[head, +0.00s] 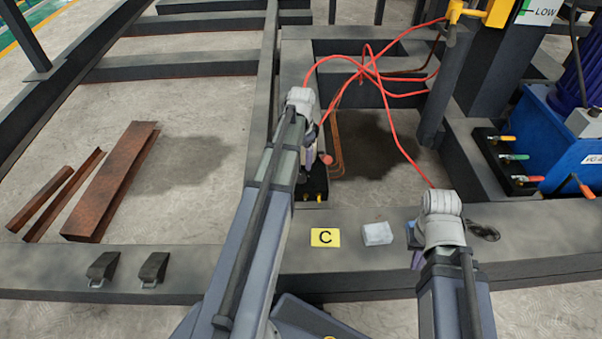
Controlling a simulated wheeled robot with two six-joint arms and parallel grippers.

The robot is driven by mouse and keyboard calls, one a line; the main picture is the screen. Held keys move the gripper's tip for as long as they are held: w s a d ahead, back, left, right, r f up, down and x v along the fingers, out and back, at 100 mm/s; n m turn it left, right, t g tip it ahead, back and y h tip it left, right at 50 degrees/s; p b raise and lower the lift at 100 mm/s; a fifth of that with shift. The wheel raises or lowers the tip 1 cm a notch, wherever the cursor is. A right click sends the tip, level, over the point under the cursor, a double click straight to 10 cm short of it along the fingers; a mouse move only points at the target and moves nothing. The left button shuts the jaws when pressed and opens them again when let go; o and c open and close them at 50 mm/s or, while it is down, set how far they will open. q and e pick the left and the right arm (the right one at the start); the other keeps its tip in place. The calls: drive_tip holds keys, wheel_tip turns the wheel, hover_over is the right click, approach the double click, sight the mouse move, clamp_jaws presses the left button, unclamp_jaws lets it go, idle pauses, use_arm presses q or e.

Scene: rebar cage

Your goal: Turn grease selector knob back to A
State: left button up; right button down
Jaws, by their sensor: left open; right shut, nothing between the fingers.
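My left gripper (308,168) is over a black block (316,192) on the frame, with my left arm covering most of it. A small red round part (326,158) shows just right of that gripper; I cannot tell whether it is the grease selector knob or whether the gripper touches it. No letter A and no knob pointer can be made out. My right gripper (414,260) points down over the front beam, right of a pale crumpled cloth (378,234). Its fingers are mostly hidden by its wrist.
Red hoses (396,132) loop across the opening behind. A valve block (510,168) with coloured handles and a blue tank (540,140) stand at right. Rusty channels (112,185) lie on the floor at left.

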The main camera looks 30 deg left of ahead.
sight(301, 176)
use_arm(q)
drive_tip(key=shift+m, duration=0.9)
drive_tip(key=shift+f, duration=0.1)
wheel_tip(301, 176, down, 8)
drive_tip(key=b, duration=0.8)
drive_tip(key=shift+r, duration=0.2)
clamp_jaws()
